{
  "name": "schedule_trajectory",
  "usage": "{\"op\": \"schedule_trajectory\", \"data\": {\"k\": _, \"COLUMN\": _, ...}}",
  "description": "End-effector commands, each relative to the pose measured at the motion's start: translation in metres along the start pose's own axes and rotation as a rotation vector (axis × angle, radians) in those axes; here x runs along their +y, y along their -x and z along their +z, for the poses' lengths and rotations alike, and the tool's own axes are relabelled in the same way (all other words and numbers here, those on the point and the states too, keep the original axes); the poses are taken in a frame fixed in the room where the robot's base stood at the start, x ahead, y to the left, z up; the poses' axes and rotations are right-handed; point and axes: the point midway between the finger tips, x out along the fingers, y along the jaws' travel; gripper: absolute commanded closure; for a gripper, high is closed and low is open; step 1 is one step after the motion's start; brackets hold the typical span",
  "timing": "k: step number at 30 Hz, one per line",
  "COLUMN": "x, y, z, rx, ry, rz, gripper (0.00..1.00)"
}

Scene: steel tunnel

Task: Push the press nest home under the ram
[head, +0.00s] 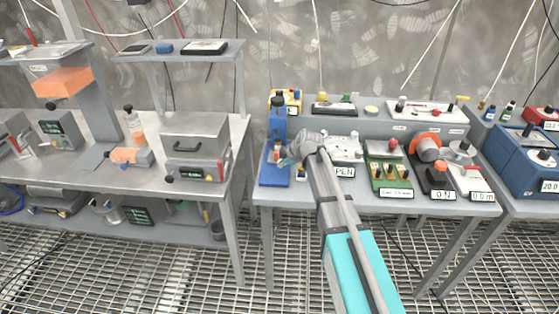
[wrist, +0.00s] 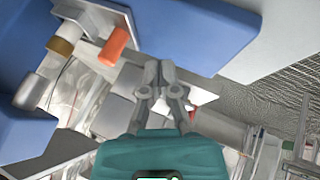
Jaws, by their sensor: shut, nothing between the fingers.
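The blue press (head: 278,122) stands at the left end of the middle bench, with its blue base plate (head: 274,180) in front; the blue base also fills the top of the wrist view (wrist: 205,32). In the wrist view the pale grey nest (wrist: 78,12) lies against the blue base, with an orange piece (wrist: 113,46) at it. The ram, a pale cylinder with a brass band (wrist: 62,45), is left of the orange piece. My gripper (wrist: 160,68) is shut and empty, to the right of and below the orange piece.
A white fixture plate (head: 343,148) stands right of the press, partly behind my arm. A green block with pegs (head: 388,178) and a black-and-orange device (head: 430,165) stand farther right. A raised shelf (head: 375,120) runs behind. A gap separates this bench from the left bench (head: 90,172).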

Motion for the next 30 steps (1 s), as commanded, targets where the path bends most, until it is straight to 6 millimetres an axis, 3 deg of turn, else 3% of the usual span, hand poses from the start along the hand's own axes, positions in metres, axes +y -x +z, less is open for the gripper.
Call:
{"op": "schedule_trajectory", "data": {"k": 3, "x": 0.002, "y": 0.018, "z": -0.002, "rx": 0.000, "ry": -0.001, "rz": 0.001, "gripper": 1.00}}
{"op": "schedule_trajectory", "data": {"k": 21, "x": 0.002, "y": 0.080, "z": -0.002, "rx": 0.000, "ry": -0.001, "rz": 0.000, "gripper": 1.00}}
{"op": "schedule_trajectory", "data": {"k": 30, "x": 0.001, "y": 0.097, "z": -0.001, "rx": 0.000, "ry": 0.000, "rz": 0.000, "gripper": 1.00}}
